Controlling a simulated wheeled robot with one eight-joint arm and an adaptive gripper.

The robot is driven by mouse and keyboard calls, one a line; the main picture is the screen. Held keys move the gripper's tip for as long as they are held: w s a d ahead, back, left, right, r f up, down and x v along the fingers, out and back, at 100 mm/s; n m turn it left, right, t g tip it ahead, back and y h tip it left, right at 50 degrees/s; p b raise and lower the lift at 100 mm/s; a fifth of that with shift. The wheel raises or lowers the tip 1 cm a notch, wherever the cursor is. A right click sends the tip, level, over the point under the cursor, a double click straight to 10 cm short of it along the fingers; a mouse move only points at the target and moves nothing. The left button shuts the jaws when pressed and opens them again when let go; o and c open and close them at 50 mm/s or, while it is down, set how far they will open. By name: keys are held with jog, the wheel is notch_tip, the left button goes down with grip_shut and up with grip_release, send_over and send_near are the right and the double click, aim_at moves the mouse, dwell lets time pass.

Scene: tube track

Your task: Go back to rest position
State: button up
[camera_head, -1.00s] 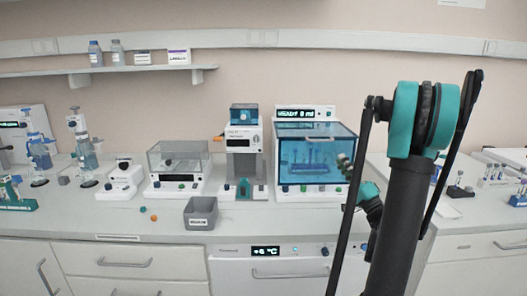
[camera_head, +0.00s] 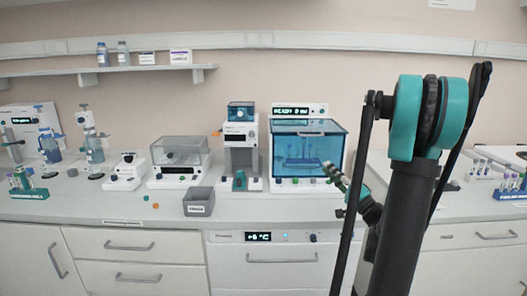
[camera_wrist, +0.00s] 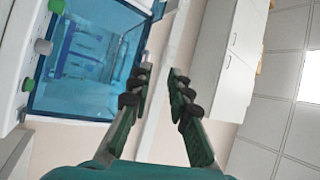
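My gripper (camera_wrist: 160,82) is open in the wrist view, with its two dark green fingers apart and nothing between them. In the head view my gripper (camera_head: 333,173) shows small in front of the right side of the blue-windowed cabinet (camera_head: 307,148), partly hidden behind my arm. The same cabinet (camera_wrist: 85,60) shows at the left of the wrist view, tilted, with a rack-like shape behind its blue window. I cannot tell from the head view whether the fingers touch the cabinet; in the wrist view they appear apart from it.
A grey bin (camera_head: 199,202) stands near the counter's front edge. A dispenser (camera_head: 240,150) and a clear-lidded box (camera_head: 181,162) stand left of the cabinet. Tube racks stand at the far left (camera_head: 27,186) and far right (camera_head: 510,185). The counter front left (camera_head: 80,208) is clear.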

jog(key=s+a+f+n+g+h, duration=0.1)
jog(key=s+a+f+n+g, duration=0.1)
jog(key=s+a+f+g, duration=0.4)
jog(key=s+a+f+n+g+h, duration=0.2)
jog(key=s+a+f+n+g, duration=0.15)
jog(key=a+f, duration=0.4)
jog(key=s+d+f+n+g+h, duration=0.2)
jog(key=s+d+f+g+h, duration=0.2)
jog(key=s+d+f+h, duration=0.5)
jog(key=s+f, duration=0.2)
jog(key=s, duration=0.2)
jog(key=shift+s+d+g, duration=0.25)
jog(key=shift+d+g, duration=0.1)
jog(key=shift+o, duration=0.2)
